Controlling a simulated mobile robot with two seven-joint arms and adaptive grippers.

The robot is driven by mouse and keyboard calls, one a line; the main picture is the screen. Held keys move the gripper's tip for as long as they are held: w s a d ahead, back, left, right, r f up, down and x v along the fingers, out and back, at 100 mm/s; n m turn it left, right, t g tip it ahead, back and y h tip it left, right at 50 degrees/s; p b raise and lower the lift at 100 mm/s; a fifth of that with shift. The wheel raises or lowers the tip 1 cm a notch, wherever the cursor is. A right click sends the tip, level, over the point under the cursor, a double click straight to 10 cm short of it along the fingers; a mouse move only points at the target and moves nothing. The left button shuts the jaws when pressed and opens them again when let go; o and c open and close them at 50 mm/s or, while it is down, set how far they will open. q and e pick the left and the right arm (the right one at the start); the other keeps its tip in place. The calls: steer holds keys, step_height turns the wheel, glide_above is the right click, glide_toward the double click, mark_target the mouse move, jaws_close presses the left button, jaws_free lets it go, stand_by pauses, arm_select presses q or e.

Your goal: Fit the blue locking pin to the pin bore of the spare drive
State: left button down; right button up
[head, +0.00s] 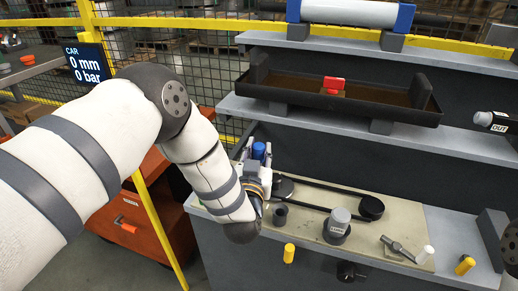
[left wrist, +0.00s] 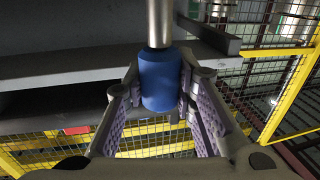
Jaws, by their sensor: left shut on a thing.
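The blue locking pin (head: 258,151) stands up from my left gripper (head: 255,170) in the head view, above the left end of the drive plate. In the left wrist view my left gripper (left wrist: 162,100) is shut on its blue grip (left wrist: 160,82), with a bare metal shank (left wrist: 160,22) running out to the top of the picture. The spare drive appears to be the beige plate (head: 385,220) with belt and pulleys, including a dark pulley (head: 371,207) and a grey-capped hub (head: 338,222). A small dark socket (head: 280,213) stands by the gripper; I cannot tell which opening is the pin bore.
A shelf above holds a dark tray (head: 340,105) with a red-topped item (head: 333,84). A mesh fence stands behind left.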

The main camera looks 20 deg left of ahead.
arm_select(q)
steer(key=shift+f+b, duration=0.55)
steer(key=shift+f, duration=1)
arm_select(e)
steer(key=shift+s+f, duration=0.6)
steer(key=shift+f, duration=0.05)
arm_select(q)
steer(key=c, duration=1.2)
jaws_free()
steer(key=shift+c, duration=0.2)
step_height(320, 180, up, 10)
steer(key=shift+r, duration=0.1)
steer(key=shift+f, duration=0.2)
